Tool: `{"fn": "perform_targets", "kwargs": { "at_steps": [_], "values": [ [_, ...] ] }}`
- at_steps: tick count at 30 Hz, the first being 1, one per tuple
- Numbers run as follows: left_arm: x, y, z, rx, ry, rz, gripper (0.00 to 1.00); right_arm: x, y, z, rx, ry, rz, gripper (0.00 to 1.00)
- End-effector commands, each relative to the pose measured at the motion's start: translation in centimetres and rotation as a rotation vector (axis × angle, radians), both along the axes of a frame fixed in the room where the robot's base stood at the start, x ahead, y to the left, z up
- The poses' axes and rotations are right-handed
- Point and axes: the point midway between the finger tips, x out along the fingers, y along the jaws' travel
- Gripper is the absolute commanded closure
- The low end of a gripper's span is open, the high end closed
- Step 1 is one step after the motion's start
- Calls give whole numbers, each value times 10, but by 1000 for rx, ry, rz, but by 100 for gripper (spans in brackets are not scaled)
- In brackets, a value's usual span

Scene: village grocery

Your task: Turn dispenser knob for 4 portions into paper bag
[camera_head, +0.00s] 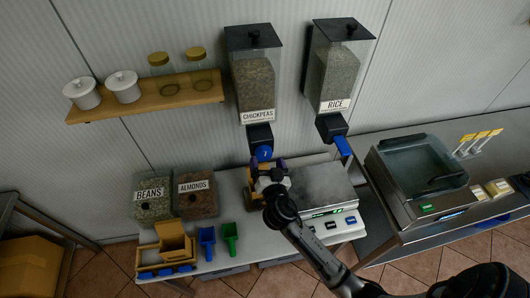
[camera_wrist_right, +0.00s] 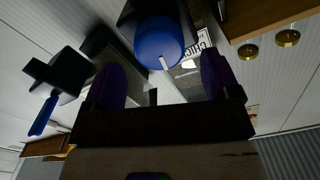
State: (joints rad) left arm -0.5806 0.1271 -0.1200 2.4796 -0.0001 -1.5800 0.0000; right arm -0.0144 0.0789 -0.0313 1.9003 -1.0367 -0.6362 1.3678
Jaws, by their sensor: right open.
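The chickpeas dispenser (camera_head: 255,85) hangs on the wall, with a round blue knob (camera_head: 264,153) on its dark outlet. In the right wrist view the blue knob (camera_wrist_right: 158,42) bears a white pointer mark. My right gripper (camera_head: 268,168) is just in front of the knob. Its purple fingertips (camera_wrist_right: 163,82) are open, one to each side of the knob's line, with nothing between them. I cannot tell whether they touch it. A brown shape under the outlet, largely hidden by my gripper, may be the paper bag. My left gripper is not in view.
The rice dispenser (camera_head: 338,70) with a blue lever (camera_head: 343,146) hangs to the right. A steel scale (camera_head: 325,188) stands on the counter beside my arm. Beans (camera_head: 153,198) and almonds (camera_head: 197,192) bins, scoops (camera_head: 230,237) and a wooden box (camera_head: 165,242) stand left. A wooden shelf (camera_head: 140,101) is above.

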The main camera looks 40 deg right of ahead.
Motion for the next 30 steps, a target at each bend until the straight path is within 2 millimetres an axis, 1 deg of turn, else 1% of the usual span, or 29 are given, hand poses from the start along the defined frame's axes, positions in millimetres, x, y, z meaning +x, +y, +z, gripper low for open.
{"fn": "perform_targets", "kwargs": {
  "at_steps": [3, 9, 21, 23, 30],
  "values": [
    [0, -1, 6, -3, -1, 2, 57, 14, -8, 2, -2, 0, 0, 18],
    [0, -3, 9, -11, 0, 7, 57, 26, -14, 1, -1, 0, 1, 18],
    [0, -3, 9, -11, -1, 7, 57, 29, -16, 0, -1, 0, 0, 18],
    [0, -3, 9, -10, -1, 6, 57, 29, -16, 0, -1, 0, 0, 23],
    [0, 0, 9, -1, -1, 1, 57, 29, -16, 0, -1, 0, 0, 46]
  ]
}}
